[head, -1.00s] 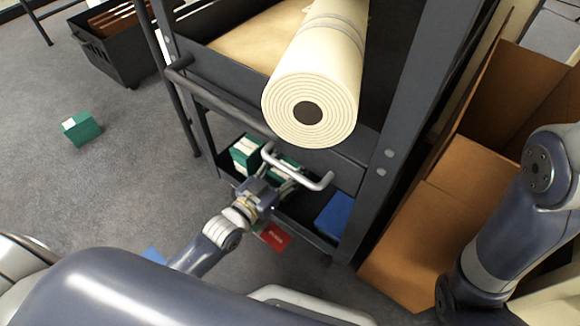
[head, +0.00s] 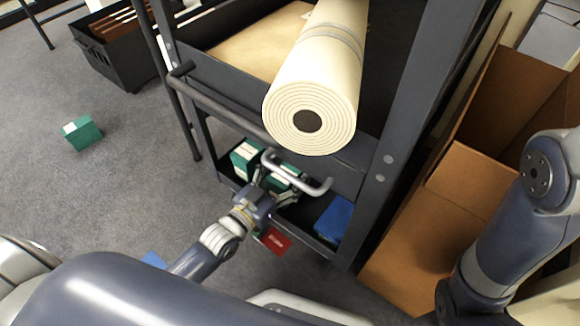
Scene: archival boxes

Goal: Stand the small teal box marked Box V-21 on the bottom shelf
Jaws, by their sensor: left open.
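My left gripper (head: 278,180) is open and reaches into the bottom shelf (head: 302,238) of the dark cart. One teal box (head: 285,172) stands on that shelf at the fingers, partly hidden by them and by a grey handle. Another teal box (head: 243,154) with a pale label stands just left of it on the shelf. A third teal box (head: 83,132) with a white label lies apart on the floor at the left. I cannot read any marking, so I cannot tell which is Box V-21. My right gripper is out of view; only its arm shows.
A blue box (head: 335,219) is at the right end of the bottom shelf. A red item (head: 273,240) is below the gripper. A cream roll (head: 318,85) overhangs the upper shelf. Open cardboard boxes (head: 440,230) stand right of the cart. Floor at the left is mostly clear.

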